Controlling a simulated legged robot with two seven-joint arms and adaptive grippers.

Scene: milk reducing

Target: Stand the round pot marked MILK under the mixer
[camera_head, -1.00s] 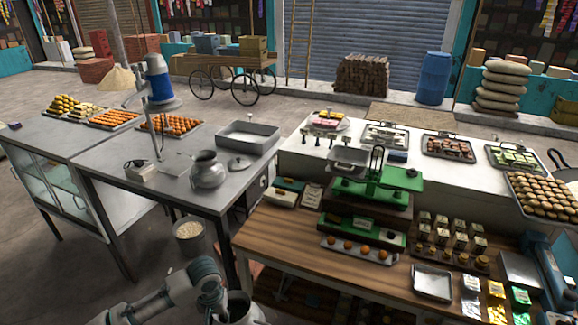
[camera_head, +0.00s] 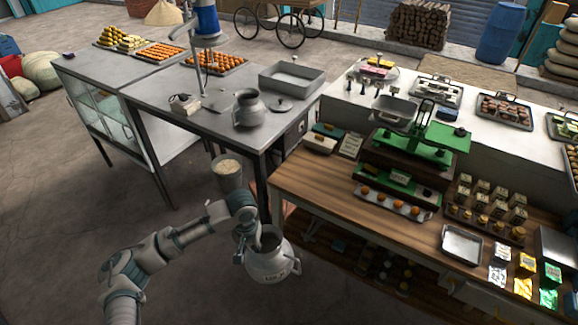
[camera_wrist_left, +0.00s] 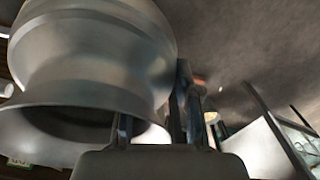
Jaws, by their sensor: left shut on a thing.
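The round metal pot marked MILK (camera_head: 270,265) is upright in front of the grey table, left of the wooden counter. My left gripper (camera_head: 243,232) is shut on the pot's upper part at its left side. I cannot tell how high the pot is off the floor. In the left wrist view the pot (camera_wrist_left: 90,60) fills the upper left, beside the gripper fingers (camera_wrist_left: 185,105). My right gripper is not in view.
A small box (camera_head: 184,104) is by the mixer's stand. A bucket (camera_head: 228,172) stands below the table edge. The wooden counter (camera_head: 330,185) is close on the right.

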